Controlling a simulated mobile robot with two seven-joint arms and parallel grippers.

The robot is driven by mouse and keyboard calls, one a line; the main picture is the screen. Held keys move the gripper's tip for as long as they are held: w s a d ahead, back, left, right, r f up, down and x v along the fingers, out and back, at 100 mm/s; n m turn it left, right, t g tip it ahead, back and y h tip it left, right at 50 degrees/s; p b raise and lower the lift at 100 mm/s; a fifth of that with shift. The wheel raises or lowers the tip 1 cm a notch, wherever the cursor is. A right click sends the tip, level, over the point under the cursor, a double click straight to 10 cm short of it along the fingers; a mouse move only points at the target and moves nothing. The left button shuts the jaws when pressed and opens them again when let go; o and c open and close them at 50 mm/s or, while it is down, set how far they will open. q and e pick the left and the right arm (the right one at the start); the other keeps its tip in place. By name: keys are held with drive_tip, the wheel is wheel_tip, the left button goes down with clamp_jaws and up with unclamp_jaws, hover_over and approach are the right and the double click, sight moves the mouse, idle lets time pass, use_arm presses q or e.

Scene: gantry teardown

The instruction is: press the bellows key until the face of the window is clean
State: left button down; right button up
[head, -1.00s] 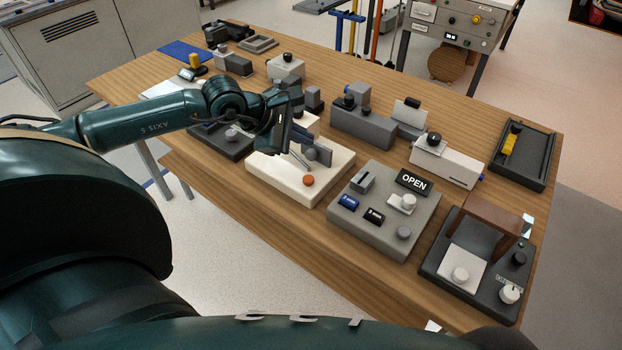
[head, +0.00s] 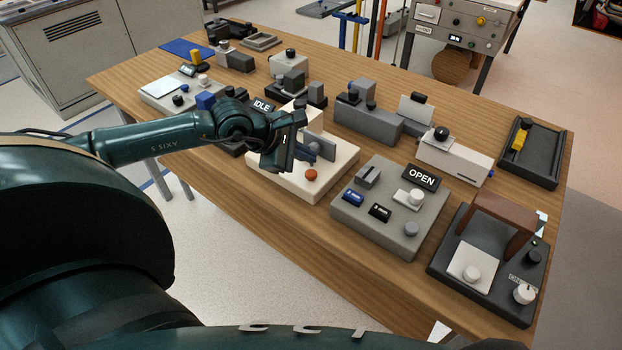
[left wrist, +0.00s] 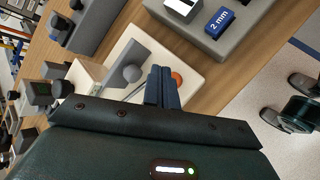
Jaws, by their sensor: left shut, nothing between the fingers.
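A cream-white base (head: 335,172) carries an orange round button (head: 311,174) near its front corner, which I take for the bellows key. It also carries a grey rounded knob (head: 308,155) and a blue-grey upright plate (head: 325,150). I cannot tell which part is the window or whether its face is clean. My left gripper (head: 281,160) is over the left part of this base, left of the button. In the left wrist view its shut, empty fingers (left wrist: 163,88) appear just left of the orange button (left wrist: 177,78); contact cannot be told. My right gripper is not in view.
A grey unit (head: 390,215) with an OPEN sign stands right of the base. A dark unit with a brown bridge (head: 500,215) is further right. An IDLE sign (head: 262,105) shows behind my arm. Several fixtures crowd the back; the table's front strip is clear.

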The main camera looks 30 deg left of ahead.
sight(306, 176)
use_arm(q)
drive_tip(key=shift+f+b, duration=0.4)
drive_tip(key=shift+f, duration=0.55)
idle(1.2)
drive_tip(key=shift+f+b, duration=0.4)
drive_tip(key=shift+b, duration=0.2)
drive_tip(key=shift+f+b, duration=0.55)
drive_tip(key=shift+b, duration=0.1)
idle(0.6)
idle(0.3)
drive_tip(key=shift+r+p, duration=0.4)
drive_tip(key=shift+r, duration=0.55)
